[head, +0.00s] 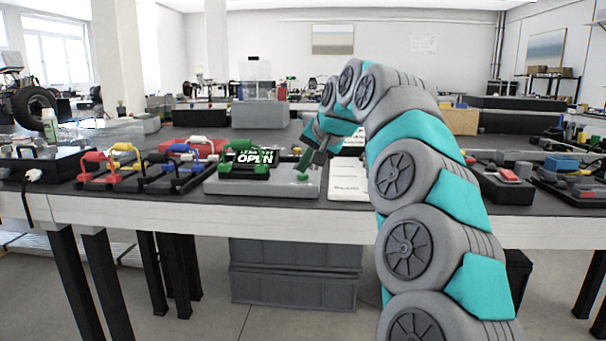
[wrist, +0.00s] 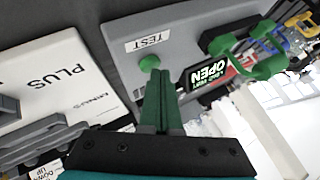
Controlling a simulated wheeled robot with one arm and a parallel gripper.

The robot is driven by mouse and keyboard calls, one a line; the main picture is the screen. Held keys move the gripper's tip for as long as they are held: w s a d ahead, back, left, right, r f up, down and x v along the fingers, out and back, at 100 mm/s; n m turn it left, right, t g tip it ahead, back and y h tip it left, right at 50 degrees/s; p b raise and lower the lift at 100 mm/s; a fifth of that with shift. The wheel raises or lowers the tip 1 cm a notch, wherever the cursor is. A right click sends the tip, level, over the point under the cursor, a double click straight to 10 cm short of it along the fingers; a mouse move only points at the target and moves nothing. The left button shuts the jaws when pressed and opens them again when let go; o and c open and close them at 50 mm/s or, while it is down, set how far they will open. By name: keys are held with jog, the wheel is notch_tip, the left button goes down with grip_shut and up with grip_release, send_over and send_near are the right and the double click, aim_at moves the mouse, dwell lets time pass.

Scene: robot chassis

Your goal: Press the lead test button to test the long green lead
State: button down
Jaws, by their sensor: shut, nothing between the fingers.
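The grey lead tester (head: 225,187) lies on the bench in the head view. Its small display (head: 252,157) reads OPEN, and the same display (wrist: 208,73) is legible in the wrist view. A green lead (wrist: 265,68) sits at the tester beside the display; it also shows in the head view (head: 227,160). The round green button (wrist: 148,62) is beside the TEST label (wrist: 148,42). My gripper (wrist: 158,76) is shut and empty, with its green fingertips right at the button. I cannot tell whether they touch it. In the head view my gripper (head: 303,169) points down above the button.
A white card marked PLUS (wrist: 60,75) lies next to the tester. Racks of red, yellow and blue leads (head: 122,165) stand to the left in the head view. A tray with a red part (head: 505,185) is on the right, beyond my arm.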

aim_at(305, 176)
jog(key=shift+r, duration=0.1)
jog(key=shift+r+p, duration=0.75)
jog(key=shift+r, duration=0.05)
jog(key=shift+r, duration=0.1)
notch_tip(305, 176, up, 5)
jog(key=p, duration=0.4)
jog(key=shift+p, duration=0.3)
dwell(0.3)
jog(key=s+d+f+g+h, duration=0.1)
jog(key=s+d+f+g, duration=0.2)
jog(key=s+d+f, duration=0.3)
jog(key=s+d+f+n+g+h, duration=0.1)
jog(key=s+d+f, duration=0.6)
jog(key=s+f, duration=0.9)
jog(key=s+d+f+n+g+h, duration=0.1)
jog(key=s+d+f+g+h, duration=0.2)
jog(key=s+f, duration=0.8)
jog(key=s+d+g, duration=0.1)
jog(key=s+d, duration=0.1)
jog(key=s, duration=0.7)
jog(key=s+d+g, duration=0.1)
jog(key=s+d, duration=0.1)
jog(key=s, duration=0.6)
jog(key=shift+s, duration=0.4)
